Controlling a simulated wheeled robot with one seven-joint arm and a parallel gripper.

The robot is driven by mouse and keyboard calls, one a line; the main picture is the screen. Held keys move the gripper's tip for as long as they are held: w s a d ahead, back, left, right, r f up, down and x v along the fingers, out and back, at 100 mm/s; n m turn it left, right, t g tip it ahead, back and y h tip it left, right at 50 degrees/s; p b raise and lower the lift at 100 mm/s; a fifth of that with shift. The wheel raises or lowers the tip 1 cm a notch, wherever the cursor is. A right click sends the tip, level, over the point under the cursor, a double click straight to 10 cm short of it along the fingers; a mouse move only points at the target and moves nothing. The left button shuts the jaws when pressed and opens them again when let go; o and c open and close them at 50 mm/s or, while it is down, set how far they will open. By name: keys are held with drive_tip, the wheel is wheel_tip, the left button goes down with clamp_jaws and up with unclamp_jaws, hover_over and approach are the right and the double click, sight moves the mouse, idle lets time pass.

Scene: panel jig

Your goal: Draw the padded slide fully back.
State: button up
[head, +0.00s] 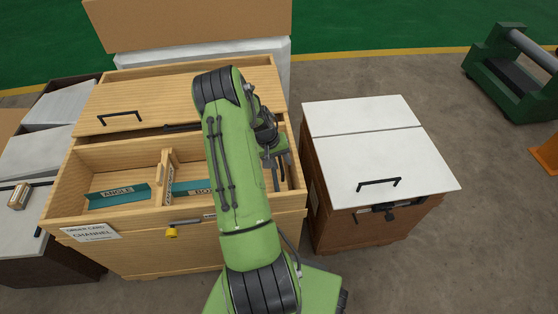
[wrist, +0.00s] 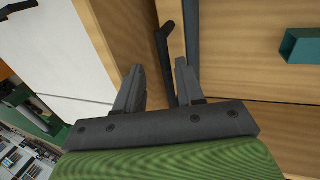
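A pale wooden sliding panel (head: 190,97) with a black handle (head: 120,118) covers the back of the open wooden crate (head: 150,245). A dark strip (head: 182,127) shows along its front edge; I cannot tell whether it is the padding. My gripper (head: 276,175) is over the crate's right end, partly hidden by my green arm. In the wrist view my gripper (wrist: 159,68) is open, its two dark fingers apart. A dark bar (wrist: 166,62) with a bent end shows between them against wood. I cannot tell whether the fingers touch it.
In the crate are a divider (head: 168,175) and teal pieces (head: 120,196) labelled ANGLE and another word. A yellow-tagged latch (head: 172,231) is on its front. A white-topped brown cabinet (head: 375,150) stands close on the right. Grey boxes (head: 40,140) stand left.

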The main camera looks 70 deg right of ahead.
drive_tip(key=shift+w, duration=0.1)
drive_tip(key=p+v, duration=0.4)
drive_tip(key=v, duration=1.1)
drive_tip(key=shift+r, duration=0.35)
drive_tip(key=shift+w+a, duration=0.1)
drive_tip(key=shift+w, duration=0.05)
